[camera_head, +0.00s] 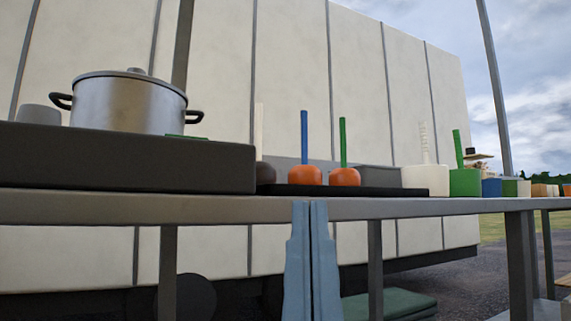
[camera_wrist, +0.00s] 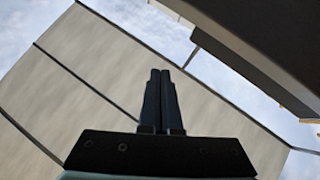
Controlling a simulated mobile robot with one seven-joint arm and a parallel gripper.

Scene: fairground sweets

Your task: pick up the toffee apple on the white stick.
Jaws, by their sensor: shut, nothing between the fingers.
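The toffee apple on the white stick (camera_head: 260,132) stands upright on the counter in the head view, stick up. My gripper (camera_head: 309,205) is shut and empty, fingers pointing up, in front of the counter's edge and lower than the apples. The wrist view shows its closed fingers (camera_wrist: 160,72), with no apple in sight.
A steel pot (camera_head: 130,103) stands on the grey block (camera_head: 120,155) at left. A black tray (camera_head: 345,191) lies under the orange apples. White (camera_head: 426,180) and green (camera_head: 465,183) tubs stand to the right. The counter edge (camera_head: 240,210) crosses before me; a dark overhanging surface (camera_wrist: 265,45) fills the wrist view's upper right.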

